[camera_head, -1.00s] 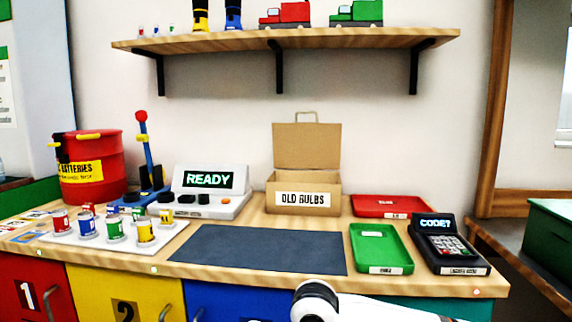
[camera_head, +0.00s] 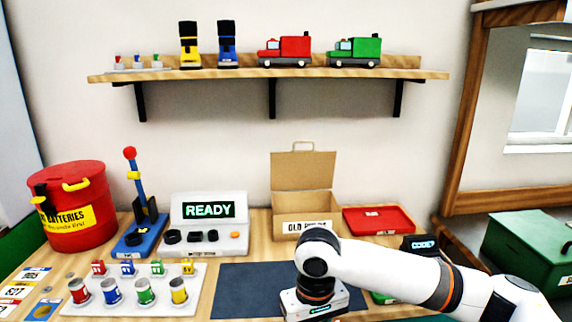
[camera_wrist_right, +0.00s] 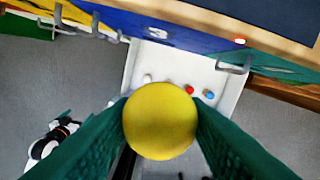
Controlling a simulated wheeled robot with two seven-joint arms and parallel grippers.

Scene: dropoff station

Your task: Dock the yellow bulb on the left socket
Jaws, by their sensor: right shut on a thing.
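The yellow bulb (camera_wrist_right: 160,121) shows in the right wrist view as a round yellow ball between the two green fingers of my right gripper (camera_wrist_right: 162,128), which is shut on it. In the head view my right wrist is over the dark mat's right part; the fingers and bulb are hidden there. The READY console (camera_head: 209,210) stands left of my wrist, at the back of the counter. Its front has black round sockets, with the left socket (camera_head: 172,236) uncovered and apart from my gripper. My left gripper (camera_wrist_right: 66,120) seems to show small at the wrist view's lower left; its jaws are unclear.
The dark mat (camera_head: 240,285) lies in front of the console. A white tray of coloured cans (camera_head: 190,308) is left of it. The old bulbs box (camera_head: 303,200) and red tray (camera_head: 378,219) stand behind my right arm. A blue lever stand (camera_head: 141,236) is left of the console.

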